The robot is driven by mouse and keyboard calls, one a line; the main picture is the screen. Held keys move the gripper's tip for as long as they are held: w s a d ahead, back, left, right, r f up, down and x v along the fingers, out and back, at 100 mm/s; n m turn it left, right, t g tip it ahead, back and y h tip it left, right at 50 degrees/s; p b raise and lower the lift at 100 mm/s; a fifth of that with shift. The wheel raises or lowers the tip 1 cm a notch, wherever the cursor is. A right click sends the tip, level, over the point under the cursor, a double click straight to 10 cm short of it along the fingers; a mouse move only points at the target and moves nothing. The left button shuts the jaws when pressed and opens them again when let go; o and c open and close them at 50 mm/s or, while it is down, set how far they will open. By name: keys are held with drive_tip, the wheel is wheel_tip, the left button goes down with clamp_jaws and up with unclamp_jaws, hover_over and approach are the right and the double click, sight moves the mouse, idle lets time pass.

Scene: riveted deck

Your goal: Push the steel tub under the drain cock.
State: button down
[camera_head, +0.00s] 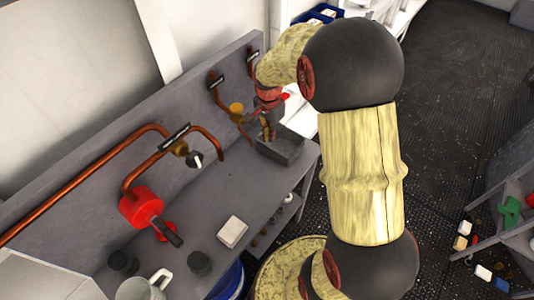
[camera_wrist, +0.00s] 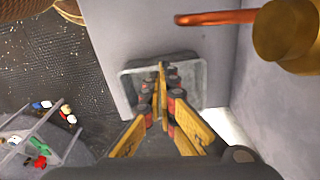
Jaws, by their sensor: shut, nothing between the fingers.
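The grey steel tub (camera_head: 287,155) stands upright at the far right end of the grey bench. In the wrist view the tub (camera_wrist: 196,82) lies below my fingers, near the bench edge. My gripper (camera_head: 268,132) is shut and empty, pointing down at the tub; in the wrist view its fingertips (camera_wrist: 161,72) overlap the tub's inside. I cannot tell whether they touch it. A copper pipe with a brass valve (camera_head: 237,110) is on the back panel just left of the tub; the brass part is large in the wrist view (camera_wrist: 285,35). Which fitting is the drain cock is unclear.
Left along the panel are another copper pipe with a valve (camera_head: 180,149) and a red fitting with a dark handle (camera_head: 142,207). A white block (camera_head: 232,232), dark cups (camera_head: 200,263) and a pale mug (camera_head: 144,287) stand on the bench. The bench between block and tub is clear.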

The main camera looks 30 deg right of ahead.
drive_tip(key=shift+y, duration=0.3)
drive_tip(key=f, duration=0.3)
drive_tip(key=a+f+b, duration=0.1)
drive_tip(key=f, duration=0.3)
drive_tip(key=f+b, duration=0.1)
drive_tip(key=f, duration=0.2)
drive_tip(key=shift+s+a+f, duration=0.2)
drive_tip(key=shift+s, duration=0.15)
drive_tip(key=d, duration=0.2)
drive_tip(key=w+d, duration=0.1)
drive_tip(key=d, duration=0.1)
drive_tip(key=shift+w, duration=0.1)
drive_tip(key=shift+a, duration=0.15)
drive_tip(key=shift+r, duration=0.1)
